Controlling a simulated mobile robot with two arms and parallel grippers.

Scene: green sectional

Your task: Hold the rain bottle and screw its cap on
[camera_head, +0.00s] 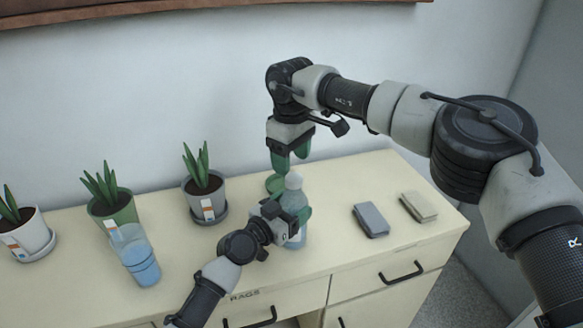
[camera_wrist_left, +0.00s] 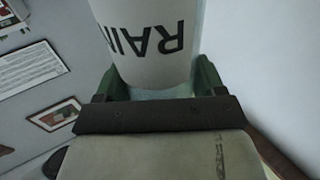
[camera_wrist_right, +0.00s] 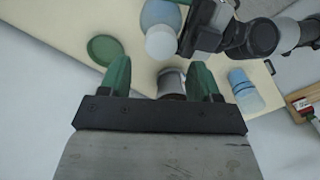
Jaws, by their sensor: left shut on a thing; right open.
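The rain bottle (camera_head: 299,233) is pale blue and translucent, upright at the cabinet top. Its label reads RAIN, upside down in the left wrist view (camera_wrist_left: 147,45). My left gripper (camera_head: 292,216) is shut around its body. The bottle has a pale rounded top (camera_head: 293,181), also seen in the right wrist view (camera_wrist_right: 161,43); I cannot tell whether this is the cap, or how it is seated. My right gripper (camera_head: 289,164) is open and empty, pointing down above and slightly behind the bottle.
A green round disc (camera_head: 274,184) lies behind the bottle. Two folded cloths, grey (camera_head: 371,220) and beige (camera_head: 418,206), lie to the right. The cabinet top (camera_head: 340,190) is clear between bottle and cloths.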

